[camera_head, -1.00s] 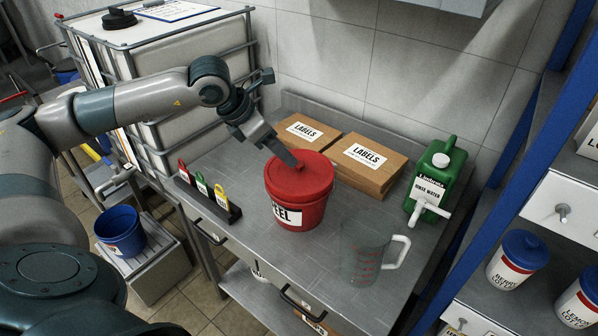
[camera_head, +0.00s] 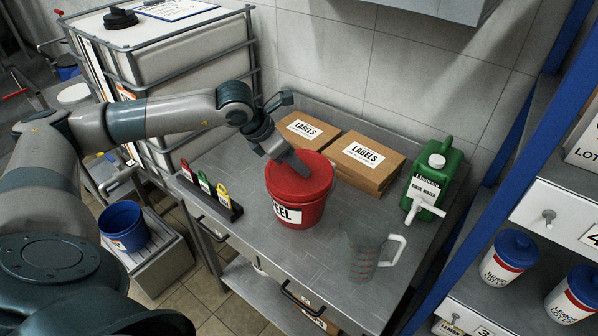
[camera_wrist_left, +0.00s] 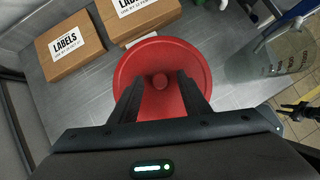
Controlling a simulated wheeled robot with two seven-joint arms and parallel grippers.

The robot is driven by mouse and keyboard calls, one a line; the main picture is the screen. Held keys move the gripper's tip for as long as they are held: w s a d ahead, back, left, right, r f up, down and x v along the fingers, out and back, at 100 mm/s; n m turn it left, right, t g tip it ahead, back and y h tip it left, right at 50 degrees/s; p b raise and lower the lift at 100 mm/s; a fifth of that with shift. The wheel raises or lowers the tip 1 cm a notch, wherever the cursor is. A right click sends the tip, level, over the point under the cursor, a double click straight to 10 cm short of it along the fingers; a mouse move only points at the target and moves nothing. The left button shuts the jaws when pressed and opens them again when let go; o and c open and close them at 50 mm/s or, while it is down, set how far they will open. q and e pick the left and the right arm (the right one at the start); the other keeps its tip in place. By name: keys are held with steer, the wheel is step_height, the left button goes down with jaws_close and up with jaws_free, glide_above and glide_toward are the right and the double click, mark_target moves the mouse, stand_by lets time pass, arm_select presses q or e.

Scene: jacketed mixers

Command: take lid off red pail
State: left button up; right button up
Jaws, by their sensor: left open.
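The red pail (camera_head: 304,207) stands upright on the metal bench with a label on its front. Its red lid (camera_head: 300,180) sits on top. In the left wrist view the round lid (camera_wrist_left: 162,55) shows a small knob (camera_wrist_left: 160,81) at its middle. My left gripper (camera_head: 303,168) comes from the left and is over the lid. In the left wrist view my left gripper (camera_wrist_left: 158,80) is open, with one finger on each side of the knob and gaps between. Whether the fingertips touch the lid I cannot tell. In the head view the gripper hides the knob.
Two cardboard label boxes (camera_head: 366,162) lie behind the pail. A green rinse-water jug (camera_head: 437,172) and a clear measuring jug (camera_head: 362,255) stand to the right. A tag holder (camera_head: 210,203) is at the left.

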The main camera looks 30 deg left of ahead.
arm_select(q)
jaws_close()
steer(key=shift+r, duration=0.1)
arm_select(e)
steer(key=shift+d, duration=0.1)
